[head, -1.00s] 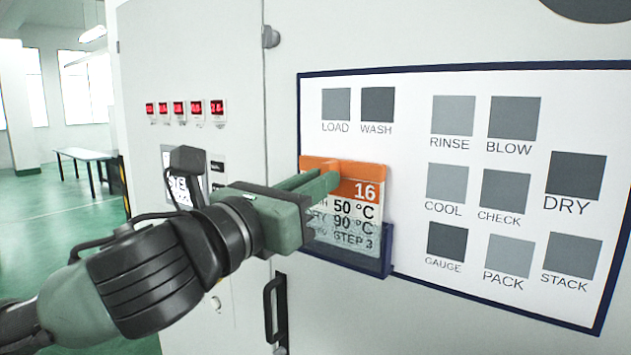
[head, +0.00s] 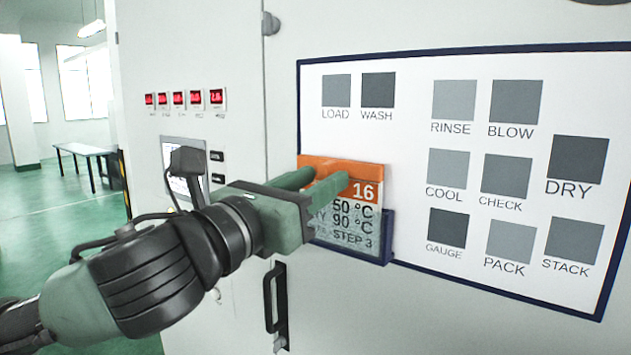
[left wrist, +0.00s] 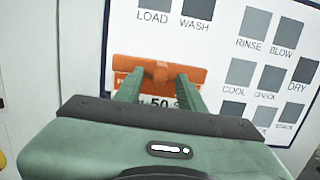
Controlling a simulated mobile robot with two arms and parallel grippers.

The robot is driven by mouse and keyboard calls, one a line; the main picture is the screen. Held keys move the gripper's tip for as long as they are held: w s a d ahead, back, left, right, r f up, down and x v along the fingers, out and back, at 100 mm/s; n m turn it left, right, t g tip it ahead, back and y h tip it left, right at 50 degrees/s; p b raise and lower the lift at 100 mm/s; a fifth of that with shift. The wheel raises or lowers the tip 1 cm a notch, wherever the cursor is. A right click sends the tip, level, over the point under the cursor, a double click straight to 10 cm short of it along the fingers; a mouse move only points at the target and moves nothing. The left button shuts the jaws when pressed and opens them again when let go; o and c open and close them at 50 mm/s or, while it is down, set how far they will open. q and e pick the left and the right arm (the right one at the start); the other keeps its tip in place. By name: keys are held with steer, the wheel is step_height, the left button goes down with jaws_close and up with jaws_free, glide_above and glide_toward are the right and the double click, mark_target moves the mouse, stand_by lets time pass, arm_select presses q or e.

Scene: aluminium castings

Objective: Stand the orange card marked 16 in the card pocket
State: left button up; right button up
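The orange-topped card marked 16 (head: 367,190) stands upright in the blue-edged card pocket (head: 386,240) on the panel. Its lower lines show through the pocket's clear front, and its left part is partly hidden by my gripper. Its orange top also shows in the left wrist view (left wrist: 160,67). My left gripper (head: 325,177) is open in front of the card, with its fingers spread apart. In the left wrist view the fingers (left wrist: 159,78) reach the card's orange band; I cannot tell whether they touch it. My right gripper is not in view.
A white board (head: 400,150) with grey squares and step names covers the cabinet face around the pocket. A black door handle (head: 275,300) is below my gripper. A table (head: 85,151) stands far back.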

arm_select(q)
steer(key=b+v, duration=0.2)
steer(key=v, duration=0.6)
steer(key=shift+w+d, duration=0.1)
